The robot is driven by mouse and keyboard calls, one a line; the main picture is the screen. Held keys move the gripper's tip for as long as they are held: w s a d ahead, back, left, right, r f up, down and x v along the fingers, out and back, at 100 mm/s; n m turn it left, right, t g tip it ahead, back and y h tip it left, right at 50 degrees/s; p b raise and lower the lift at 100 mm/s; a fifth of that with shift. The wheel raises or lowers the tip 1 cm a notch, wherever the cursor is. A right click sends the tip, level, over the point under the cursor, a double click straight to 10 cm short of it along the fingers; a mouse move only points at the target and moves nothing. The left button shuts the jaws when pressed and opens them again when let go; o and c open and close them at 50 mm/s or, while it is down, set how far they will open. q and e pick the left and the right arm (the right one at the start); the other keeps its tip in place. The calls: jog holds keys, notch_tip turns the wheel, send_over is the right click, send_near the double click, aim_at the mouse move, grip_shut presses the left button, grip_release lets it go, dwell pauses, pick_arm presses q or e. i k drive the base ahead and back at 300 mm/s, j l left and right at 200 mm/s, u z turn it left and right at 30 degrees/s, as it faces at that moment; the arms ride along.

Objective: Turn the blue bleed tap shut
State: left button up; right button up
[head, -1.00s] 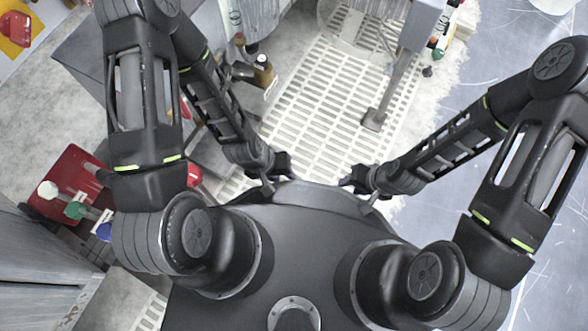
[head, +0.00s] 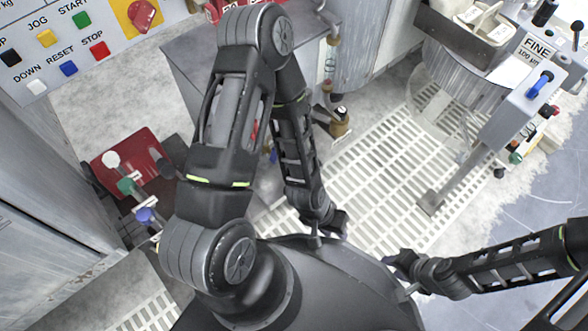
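Several blue parts show in the head view, and I cannot tell for certain which is the bleed tap. A blue round knob (head: 145,216) sits beside a green knob (head: 127,186) and a white knob (head: 111,159) by a red plate at the left. A blue lever (head: 540,84) is on the grey box marked FINE at the right. My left gripper (head: 336,224) and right gripper (head: 401,264) are close to my body, apart from all of these. Their fingers are small and dark, so their opening is unclear.
A button panel (head: 80,45) with a red knob on yellow is at the upper left. A brown bottle (head: 340,124) stands beyond my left arm. A white slotted floor grating (head: 385,165) lies ahead, with a grey post (head: 450,180) standing at its right.

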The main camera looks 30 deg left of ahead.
aim_at(273, 159)
jog(key=l, duration=0.45)
jog(key=i+l, duration=0.1)
jog(key=l, duration=0.35)
jog(key=u, duration=1.8)
